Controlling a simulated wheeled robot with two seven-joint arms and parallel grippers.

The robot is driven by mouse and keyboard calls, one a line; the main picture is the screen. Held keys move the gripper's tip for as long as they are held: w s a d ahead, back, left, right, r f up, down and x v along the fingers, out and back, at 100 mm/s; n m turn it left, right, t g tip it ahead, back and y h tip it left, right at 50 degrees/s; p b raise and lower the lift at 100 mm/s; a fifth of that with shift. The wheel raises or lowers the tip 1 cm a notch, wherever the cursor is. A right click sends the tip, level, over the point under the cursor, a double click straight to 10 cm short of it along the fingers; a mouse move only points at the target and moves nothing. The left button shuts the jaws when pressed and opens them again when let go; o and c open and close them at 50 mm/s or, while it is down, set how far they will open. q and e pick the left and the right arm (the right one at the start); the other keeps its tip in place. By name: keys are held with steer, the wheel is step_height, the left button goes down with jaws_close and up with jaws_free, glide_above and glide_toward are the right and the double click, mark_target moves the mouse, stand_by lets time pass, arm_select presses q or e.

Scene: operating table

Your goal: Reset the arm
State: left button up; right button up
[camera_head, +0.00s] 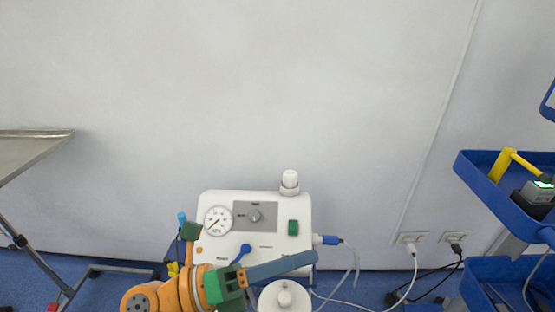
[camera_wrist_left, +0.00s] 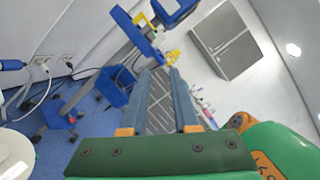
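My left gripper (camera_head: 316,258) comes in from the bottom left in the head view. Its orange wrist, green body and one blue-grey finger bar show. The bar points right, in front of the lower part of a white machine (camera_head: 268,218). In the left wrist view, my left gripper (camera_wrist_left: 160,72) has two blue-edged fingers side by side, reaching away from the green body. Grey striped surfaces fill the space between the edges, so I cannot tell whether a gap is there. I see no object held. My right gripper is not in view.
The machine has a gauge (camera_head: 218,221) and a round white knob part (camera_head: 285,298). A metal table (camera_head: 33,147) stands at the left. A blue cart (camera_head: 480,174) stands at the right. Cables (camera_head: 408,287) run from wall sockets. The wall above is clear.

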arm_select(q)
steer(key=w+a+r+n+t+y, duration=0.2)
steer(key=w+a+n+t+y, duration=0.25)
steer(key=n+t, duration=0.45)
steer(key=w+a+r+n+t+y, duration=0.1)
steer(key=w+a+n+t+y, duration=0.45)
steer(key=n, duration=0.55)
steer(key=s+a+f+n+g+y, duration=0.1)
steer(key=a+f+n+g+y, duration=0.2)
steer(key=a+f+n+y, duration=0.85)
steer(key=s+d+f+n+g+h, duration=0.25)
steer(key=s+f+n+g, duration=0.45)
steer(key=s+f+g, duration=1)
steer(key=s+f+t+p, duration=0.2)
steer(key=s+f+t, duration=0.15)
steer(key=f, duration=1.25)
steer(key=s+a+f+g+p, duration=0.1)
steer(key=s+a+f+p, duration=0.1)
steer(key=s+f, duration=0.7)
steer(key=s+m, duration=0.1)
steer(key=s, duration=0.3)
steer(key=shift+s+a+f+g, duration=0.15)
steer(key=shift+a+f+g, duration=0.1)
steer(key=shift+f+g, duration=0.15)
